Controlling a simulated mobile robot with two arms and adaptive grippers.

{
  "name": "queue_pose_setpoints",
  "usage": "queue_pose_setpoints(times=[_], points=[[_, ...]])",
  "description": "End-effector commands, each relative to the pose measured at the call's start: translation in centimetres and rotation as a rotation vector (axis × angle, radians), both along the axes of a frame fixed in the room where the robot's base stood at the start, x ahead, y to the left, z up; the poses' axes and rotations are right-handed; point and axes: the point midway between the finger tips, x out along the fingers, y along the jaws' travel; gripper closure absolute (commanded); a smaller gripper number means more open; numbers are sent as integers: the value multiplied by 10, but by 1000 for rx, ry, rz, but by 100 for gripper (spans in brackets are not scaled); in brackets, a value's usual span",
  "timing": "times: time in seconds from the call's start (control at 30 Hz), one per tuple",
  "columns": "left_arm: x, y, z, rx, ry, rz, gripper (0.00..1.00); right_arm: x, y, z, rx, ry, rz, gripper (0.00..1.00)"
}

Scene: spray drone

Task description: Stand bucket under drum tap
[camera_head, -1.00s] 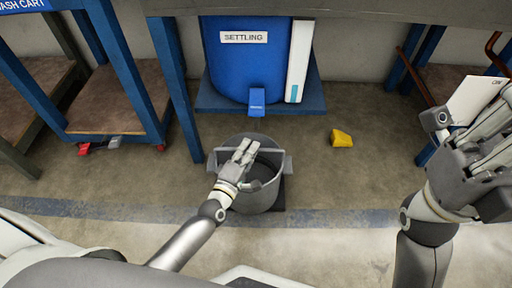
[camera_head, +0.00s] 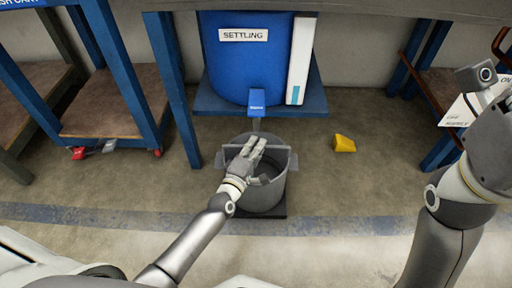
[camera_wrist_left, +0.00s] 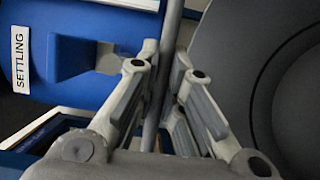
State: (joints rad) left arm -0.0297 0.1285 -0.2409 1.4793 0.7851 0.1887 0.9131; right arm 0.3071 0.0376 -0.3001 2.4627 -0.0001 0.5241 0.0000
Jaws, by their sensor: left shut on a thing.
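The grey bucket (camera_head: 264,196) is upright in the middle of the head view, in front of the blue drum (camera_head: 228,72) marked SETTLING. The drum's blue tap (camera_head: 257,103) is at its lower front, just beyond the bucket's far rim in the picture. My left gripper (camera_head: 250,153) is shut on the bucket's thin grey handle (camera_wrist_left: 170,60), which runs between its fingers in the left wrist view. A dark patch lies under the bucket; I cannot tell whether the bucket touches the floor. My right gripper (camera_head: 492,125) is cut off at the right edge, its fingers unclear.
The drum stands on a low blue platform (camera_head: 312,104) under a bench. A yellow block (camera_head: 344,143) lies on the floor to the right of the bucket. A blue-framed cart (camera_head: 125,75) stands at the left. The floor right of the bucket is mostly clear.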

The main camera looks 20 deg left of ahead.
Motion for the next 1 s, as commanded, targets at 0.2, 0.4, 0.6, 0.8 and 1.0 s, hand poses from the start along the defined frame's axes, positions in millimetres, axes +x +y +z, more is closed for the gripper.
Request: queue_pose_setpoints(times=[0.2, 0.4, 0.6, 0.8, 1.0], points=[[1, 0, -2, -1, -5, 1, 100, -1, 0, -1, 0, -6, 0, 100], [0, 0, -2, 0, 0, 0, 69, -2, 0, 2, -1, -11, 0, 100], [0, 0, -2, 0, 0, 0, 69, -2, 0, 2, -1, -11, 0, 100], [-3, 0, 2, 1, 2, 0, 69, -2, 0, 6, 0, -11, 1, 100], [-41, 5, 3, 4, 5, -1, 69, 10, -1, -3, 4, 54, 2, 100]])
